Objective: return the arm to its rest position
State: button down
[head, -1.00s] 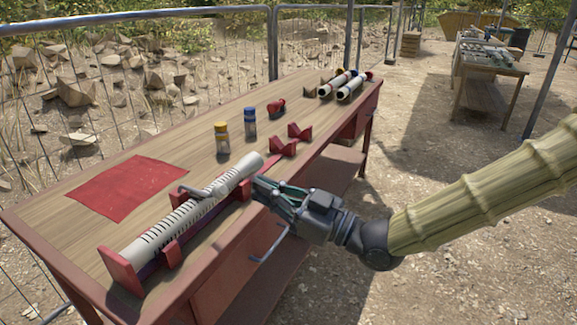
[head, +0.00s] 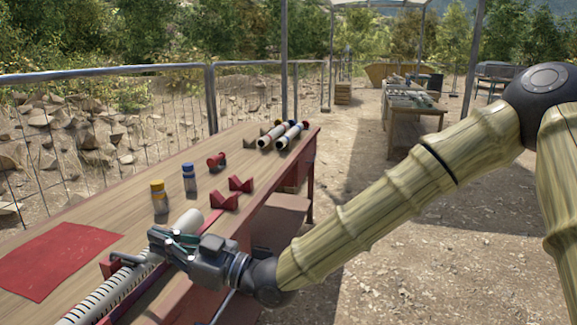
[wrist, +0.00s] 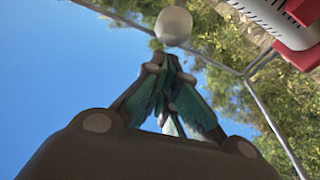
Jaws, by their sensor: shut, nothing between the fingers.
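My gripper (head: 157,242) is shut and empty at the end of my arm. In the head view it overlaps the white slotted tube (head: 105,291), which lies in a red cradle along the bench's near edge. The gripper hides part of the tube, and I cannot tell whether they touch. In the wrist view the closed fingertips (wrist: 168,62) point towards a pale round thing (wrist: 173,26), which I cannot identify. The slotted tube (wrist: 270,15) and a red support also show at that view's upper right. My arm is bent, with its elbow high at the right.
The wooden bench (head: 130,208) carries a red cloth (head: 50,258), a yellow-capped bottle (head: 159,197), a blue-capped bottle (head: 190,178), red V-blocks (head: 225,201) and two white tubes (head: 280,136). A wire fence (head: 110,77) runs behind. Open ground (head: 400,255) lies to the right.

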jog(key=d+f+m+h+p, duration=0.1)
jog(key=d+f+m+h, duration=0.25)
jog(key=f, duration=0.95)
jog(key=d+f+m+h+p, duration=0.25)
jog(key=d+f+h, duration=0.2)
jog(key=f, duration=0.95)
jog(key=s+d+f+m+g+h+b, duration=0.1)
jog(key=s+d+f+m+h, duration=0.3)
jog(key=d+f, duration=0.55)
jog(key=s+d+f+m+h+b, duration=0.1)
jog(key=s+d+f+m, duration=0.1)
jog(key=s+d+f, duration=0.75)
jog(key=s+d+f+m+g+h+b, duration=0.1)
jog(key=s+d+f+m+g+h, duration=0.15)
jog(key=s+d+f, duration=0.5)
jog(key=s+d+f+m+g+h+b, duration=0.1)
jog(key=s+d+f+m+h, duration=0.3)
jog(key=d, duration=0.7)
notch_tip(320, 180, up, 18)
jog(key=s+n+p, duration=0.1)
jog(key=p, duration=1.8)
jog(key=shift+s+d, duration=0.25)
jog(key=shift+s, duration=0.15)
